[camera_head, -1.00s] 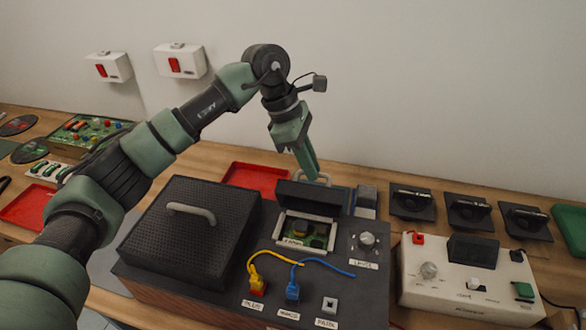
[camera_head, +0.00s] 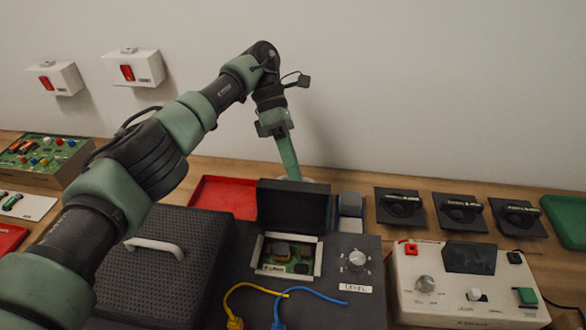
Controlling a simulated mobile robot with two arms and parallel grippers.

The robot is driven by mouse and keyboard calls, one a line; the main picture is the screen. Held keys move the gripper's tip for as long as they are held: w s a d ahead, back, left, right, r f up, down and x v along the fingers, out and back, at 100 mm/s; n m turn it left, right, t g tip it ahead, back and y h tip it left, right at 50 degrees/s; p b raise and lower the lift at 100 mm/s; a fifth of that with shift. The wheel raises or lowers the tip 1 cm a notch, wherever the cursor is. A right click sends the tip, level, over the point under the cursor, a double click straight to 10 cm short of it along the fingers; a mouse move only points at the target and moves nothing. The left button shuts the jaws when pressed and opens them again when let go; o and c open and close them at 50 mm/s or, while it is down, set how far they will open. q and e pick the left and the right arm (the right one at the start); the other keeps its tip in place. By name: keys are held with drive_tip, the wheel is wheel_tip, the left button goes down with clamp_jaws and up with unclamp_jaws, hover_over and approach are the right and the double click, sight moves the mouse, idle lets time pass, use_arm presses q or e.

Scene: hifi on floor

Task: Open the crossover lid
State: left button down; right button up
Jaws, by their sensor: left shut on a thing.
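The crossover lid (camera_head: 293,206) is a small black panel on the dark hifi unit (camera_head: 345,310). It stands raised, roughly upright, at the back of a framed opening. A green circuit board (camera_head: 298,266) shows inside the opening. My left gripper (camera_head: 290,172) reaches down from above, behind the top edge of the lid. It is shut on the lid's handle, a pale bit of which shows just behind the top edge. The fingertips are mostly hidden by the lid. My right gripper is not in view.
A large perforated black cover with a handle (camera_head: 153,245) lies to the left. A knob (camera_head: 356,260) and yellow and blue cables (camera_head: 318,297) are close by. A red tray (camera_head: 222,197) lies behind. A white device (camera_head: 455,280) stands at the right.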

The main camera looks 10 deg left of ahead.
use_arm(q)
drive_tip(key=shift+f, duration=0.4)
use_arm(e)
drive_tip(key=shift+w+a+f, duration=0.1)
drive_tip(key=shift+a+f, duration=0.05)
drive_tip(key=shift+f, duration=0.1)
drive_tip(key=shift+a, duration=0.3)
use_arm(q)
drive_tip(key=c, duration=1.5)
unclamp_jaws()
drive_tip(key=shift+r, duration=0.15)
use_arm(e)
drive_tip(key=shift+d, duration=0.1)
use_arm(q)
drive_tip(key=shift+r, duration=0.15)
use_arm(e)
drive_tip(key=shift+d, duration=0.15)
